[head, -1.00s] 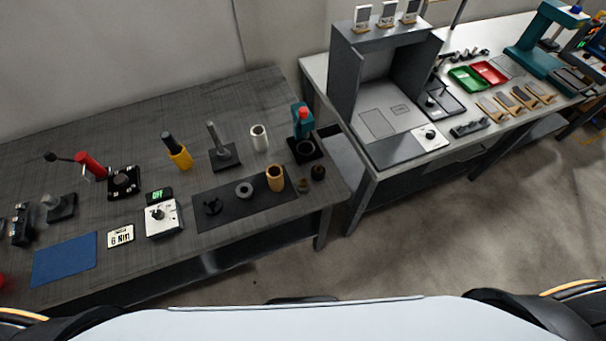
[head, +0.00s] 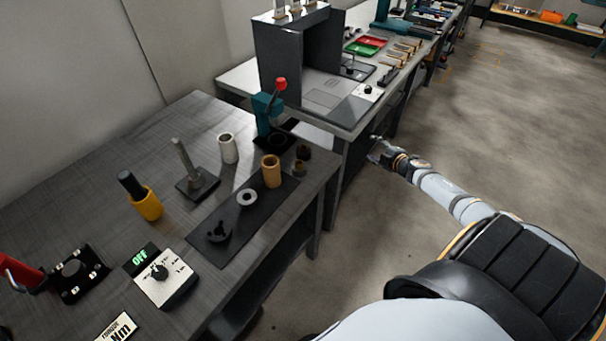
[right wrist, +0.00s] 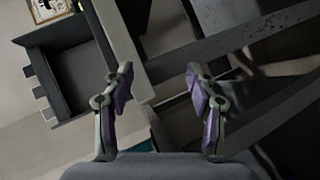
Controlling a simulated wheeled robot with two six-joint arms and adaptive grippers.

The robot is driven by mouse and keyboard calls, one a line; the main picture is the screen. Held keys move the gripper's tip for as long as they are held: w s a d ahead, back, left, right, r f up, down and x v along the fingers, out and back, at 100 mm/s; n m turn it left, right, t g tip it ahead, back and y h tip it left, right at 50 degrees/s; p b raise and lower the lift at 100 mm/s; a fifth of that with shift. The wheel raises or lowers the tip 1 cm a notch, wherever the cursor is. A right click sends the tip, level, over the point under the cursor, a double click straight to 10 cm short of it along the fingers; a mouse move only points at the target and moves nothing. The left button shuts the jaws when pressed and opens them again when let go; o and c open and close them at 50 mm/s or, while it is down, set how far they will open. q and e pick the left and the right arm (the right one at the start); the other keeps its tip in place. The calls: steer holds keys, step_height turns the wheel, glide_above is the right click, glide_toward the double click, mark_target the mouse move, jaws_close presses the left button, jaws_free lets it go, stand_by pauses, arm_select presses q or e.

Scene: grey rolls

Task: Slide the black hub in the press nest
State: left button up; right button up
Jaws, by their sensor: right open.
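A black hub-like part (head: 219,231) lies at the near end of a dark mat (head: 232,215). A teal press (head: 264,112) with a red knob stands at the table's far right corner. Its dark base, where the nest seems to be, is small in the head view. My right gripper (head: 376,150) is off the table, to the right of the press, beside the second bench. It is open and empty, and its two fingers show apart in the right wrist view (right wrist: 160,88). My left gripper is not in view.
The mat also holds a grey ring (head: 246,197) and a tan cylinder (head: 271,171). Dark small rolls (head: 303,160) sit right of it. A white cylinder (head: 228,148), a post on a base (head: 186,170) and a yellow cup (head: 149,205) stand behind. Open floor lies to the right.

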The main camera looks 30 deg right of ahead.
steer(key=w+a+r+n+t+y+b, duration=0.1)
steer(key=w+a+r+n+y+b, duration=0.25)
steer(key=r+n, duration=0.3)
steer(key=w+a+r+n+y+b, duration=0.2)
steer(key=w+a+r+n+b, duration=0.25)
steer(key=r, duration=0.25)
steer(key=a+r+n+g+y+b, duration=0.2)
steer(key=a+r+n+b, duration=0.2)
steer(key=a+n, duration=0.15)
steer(key=n+g+h+b, duration=0.45)
steer(key=n+b, duration=0.25)
steer(key=n, duration=0.2)
glide_toward(304, 150)
steer(key=w+f, duration=0.2)
steer(key=shift+w+f+g+y, duration=0.15)
steer(key=shift+f+g+y, duration=0.1)
steer(key=shift+f+y, duration=0.15)
steer(key=x, duration=0.5)
steer(key=shift+w+d, duration=0.1)
steer(key=shift+w, duration=0.05)
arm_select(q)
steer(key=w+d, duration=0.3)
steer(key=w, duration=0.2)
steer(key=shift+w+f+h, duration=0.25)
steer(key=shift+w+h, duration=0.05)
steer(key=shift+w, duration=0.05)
arm_select(e)
jaws_close()
